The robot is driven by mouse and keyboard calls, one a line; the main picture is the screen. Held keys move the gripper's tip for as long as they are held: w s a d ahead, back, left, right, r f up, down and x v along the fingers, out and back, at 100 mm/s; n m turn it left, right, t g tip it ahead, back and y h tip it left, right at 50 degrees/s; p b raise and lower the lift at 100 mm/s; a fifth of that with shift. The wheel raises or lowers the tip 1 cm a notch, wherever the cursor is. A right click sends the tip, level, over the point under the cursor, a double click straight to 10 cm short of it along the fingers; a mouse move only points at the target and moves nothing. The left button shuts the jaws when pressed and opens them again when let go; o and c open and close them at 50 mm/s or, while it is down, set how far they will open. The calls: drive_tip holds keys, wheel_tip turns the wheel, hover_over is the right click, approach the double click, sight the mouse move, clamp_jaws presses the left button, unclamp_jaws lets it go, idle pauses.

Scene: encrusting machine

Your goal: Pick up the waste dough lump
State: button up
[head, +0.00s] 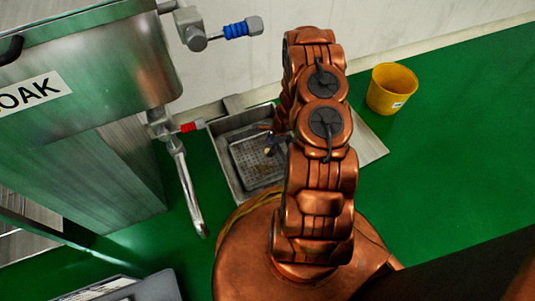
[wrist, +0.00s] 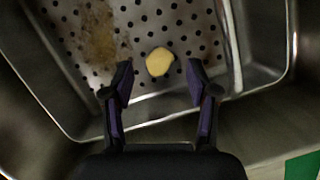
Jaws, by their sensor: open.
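The waste dough lump (wrist: 159,62) is a small pale yellow piece on a perforated metal plate. In the wrist view it lies between and slightly beyond the fingertips of my gripper (wrist: 160,82). The two dark fingers are apart, with a gap on both sides of the lump, and neither touches it. In the head view my arm hides most of my gripper (head: 270,140), and a small yellowish spot beside it may be the lump.
The perforated plate (wrist: 150,22) lies in a metal sink (head: 227,172) with raised walls. A brown stain (wrist: 97,35) marks the plate. A steel tank (head: 90,75) with pipes stands left. A yellow bucket (head: 391,88) stands right on the green floor (head: 450,150).

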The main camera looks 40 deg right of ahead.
drive_tip(key=shift+b+x, duration=0.35)
drive_tip(key=shift+x, duration=0.95)
drive_tip(key=c, duration=0.9)
drive_tip(key=shift+r, duration=0.1)
